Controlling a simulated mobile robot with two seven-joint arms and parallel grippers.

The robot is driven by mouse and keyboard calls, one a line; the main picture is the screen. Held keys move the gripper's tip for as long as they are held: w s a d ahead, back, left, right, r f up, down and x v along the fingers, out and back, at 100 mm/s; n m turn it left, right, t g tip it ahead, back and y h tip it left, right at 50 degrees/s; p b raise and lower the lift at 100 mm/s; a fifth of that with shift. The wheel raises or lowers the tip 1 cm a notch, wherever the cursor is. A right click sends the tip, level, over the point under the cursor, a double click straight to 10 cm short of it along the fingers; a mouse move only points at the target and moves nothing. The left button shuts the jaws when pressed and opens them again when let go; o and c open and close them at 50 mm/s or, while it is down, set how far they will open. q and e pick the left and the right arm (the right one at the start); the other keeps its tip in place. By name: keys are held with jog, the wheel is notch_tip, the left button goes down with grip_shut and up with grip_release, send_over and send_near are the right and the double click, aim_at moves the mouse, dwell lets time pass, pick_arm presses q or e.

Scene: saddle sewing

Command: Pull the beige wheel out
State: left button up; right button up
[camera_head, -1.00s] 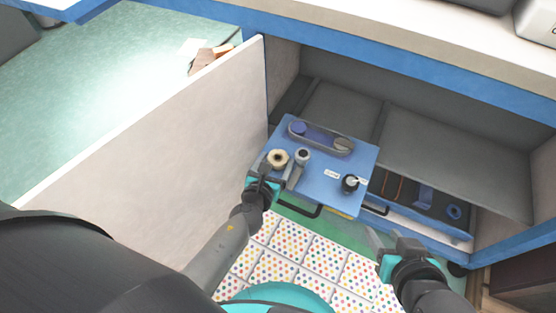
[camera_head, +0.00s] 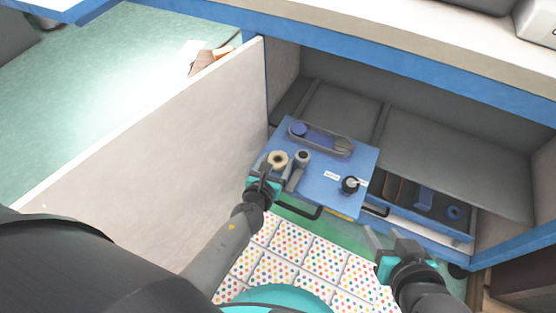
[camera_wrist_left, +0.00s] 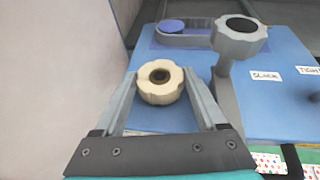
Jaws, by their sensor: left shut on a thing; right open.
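The beige wheel (camera_head: 278,158) sits at the left side of the blue panel (camera_head: 325,190). In the left wrist view the scalloped beige wheel (camera_wrist_left: 160,82), with a dark centre hole, lies between the fingertips of my left gripper (camera_wrist_left: 160,85). My left gripper (camera_head: 268,172) is shut on the beige wheel, reaching it from the near side. My right gripper (camera_head: 383,248) is open and empty, right of the panel's near edge. What lies behind the wheel is hidden.
A grey knob (camera_wrist_left: 238,36) on a grey arm stands close to the right of my left gripper. An open drawer (camera_head: 425,222) with tools and a light cabinet door (camera_head: 160,135) flank the panel.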

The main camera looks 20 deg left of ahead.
aim_at(276, 163)
pick_arm(q)
jog(key=shift+c, duration=1)
jog(key=shift+r, duration=0.25)
jog(key=shift+r+p, duration=1.45)
jog(key=shift+p, duration=0.3)
jog(key=shift+r, duration=0.15)
notch_tip(276, 163, up, 4)
jog(key=p, duration=0.4)
